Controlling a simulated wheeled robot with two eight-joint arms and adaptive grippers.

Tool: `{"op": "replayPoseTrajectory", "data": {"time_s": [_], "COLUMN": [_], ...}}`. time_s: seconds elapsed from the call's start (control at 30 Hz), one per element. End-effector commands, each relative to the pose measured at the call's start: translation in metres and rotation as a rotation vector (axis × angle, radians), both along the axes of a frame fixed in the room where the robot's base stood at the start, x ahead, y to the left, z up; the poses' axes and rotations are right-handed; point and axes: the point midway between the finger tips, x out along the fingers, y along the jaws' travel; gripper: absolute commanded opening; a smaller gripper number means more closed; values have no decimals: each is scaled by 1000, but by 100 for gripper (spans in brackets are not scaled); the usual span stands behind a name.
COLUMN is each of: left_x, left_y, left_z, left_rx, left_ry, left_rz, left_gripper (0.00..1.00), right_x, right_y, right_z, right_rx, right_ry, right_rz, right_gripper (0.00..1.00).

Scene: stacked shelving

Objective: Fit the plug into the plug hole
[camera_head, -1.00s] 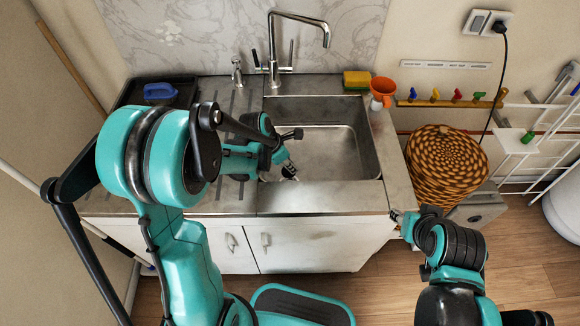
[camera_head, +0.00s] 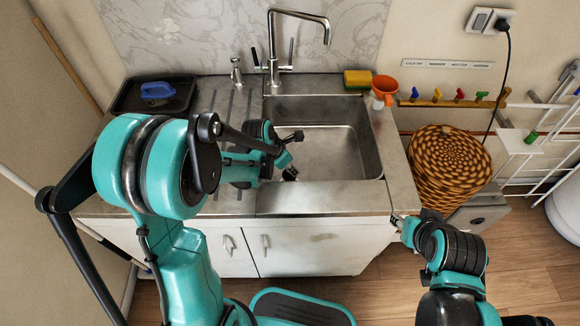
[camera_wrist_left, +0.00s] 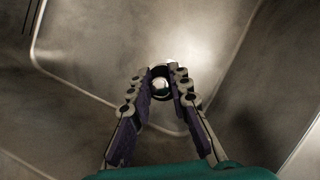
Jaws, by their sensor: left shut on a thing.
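My left gripper (camera_head: 290,174) is down over the left part of the steel sink basin (camera_head: 345,150), its fingertips low inside the rim. In the left wrist view the two fingers (camera_wrist_left: 160,84) are shut on a small round dark plug (camera_wrist_left: 160,86) with a shiny metal centre. A pale, bright ring edge (camera_wrist_left: 160,66) shows just beyond the plug; I cannot tell whether the plug sits in the plug hole or above it. In the head view the plug and hole are hidden by the gripper and arm. My right gripper (camera_head: 397,221) is outside the counter's right front corner, its fingers too small to read.
A tall tap (camera_head: 300,14) stands behind the basin. A black tray (camera_head: 125,97) with a blue item is at the left. A woven basket (camera_head: 448,170) stands right of the counter.

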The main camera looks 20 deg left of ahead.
Motion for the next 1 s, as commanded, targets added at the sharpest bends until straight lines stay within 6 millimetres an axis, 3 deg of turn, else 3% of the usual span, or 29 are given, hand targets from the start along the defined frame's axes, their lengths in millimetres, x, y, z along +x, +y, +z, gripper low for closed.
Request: {"op": "replayPoseTrajectory", "data": {"time_s": [0.07,0.33,1.0], "left_x": [0,0,0], "left_y": [0,0,0], "left_z": [-13,-33,-36], "left_rx": [0,0,0], "left_ry": [0,0,0], "left_rz": [0,0,0], "left_gripper": [0,0,0], "right_x": [0,0,0], "right_y": [0,0,0], "right_z": [-12,-23,-24], "right_rx": [0,0,0], "right_ry": [0,0,0], "right_rz": [0,0,0], "right_gripper": [39,39,39]}}
